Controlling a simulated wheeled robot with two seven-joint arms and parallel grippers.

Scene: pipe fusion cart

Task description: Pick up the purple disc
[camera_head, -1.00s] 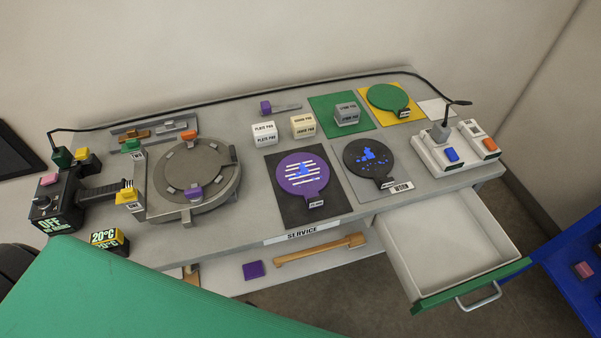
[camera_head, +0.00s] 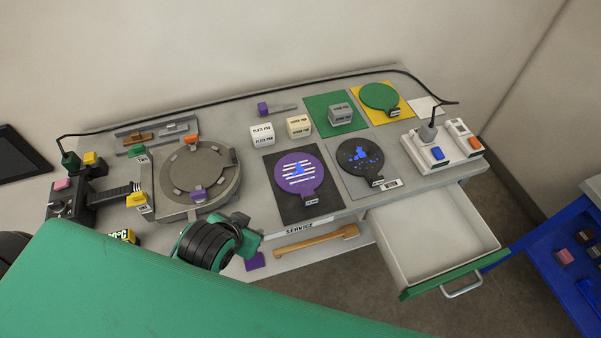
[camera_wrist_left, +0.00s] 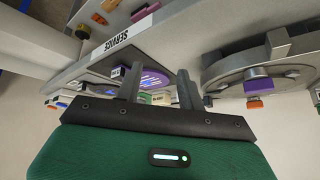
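The purple disc (camera_head: 295,168), round with white stripes, a blue mark and a short tabbed handle, lies flat on a dark square mat (camera_head: 275,205) near the cart's front edge. My left gripper (camera_head: 240,222) is at the front edge, to the left of the disc and nearer the camera, apart from it. In the left wrist view the two fingers (camera_wrist_left: 156,72) stand apart with nothing between them, and part of the purple disc (camera_wrist_left: 155,80) shows beyond the gap. My right gripper is in neither view.
A black disc (camera_head: 352,151) lies right of the purple one and a green disc (camera_head: 380,96) behind. The round grey fixture (camera_head: 213,163) stands to the left. Small labelled blocks (camera_head: 262,136) stand behind. An open drawer (camera_head: 430,233) juts out at the front right.

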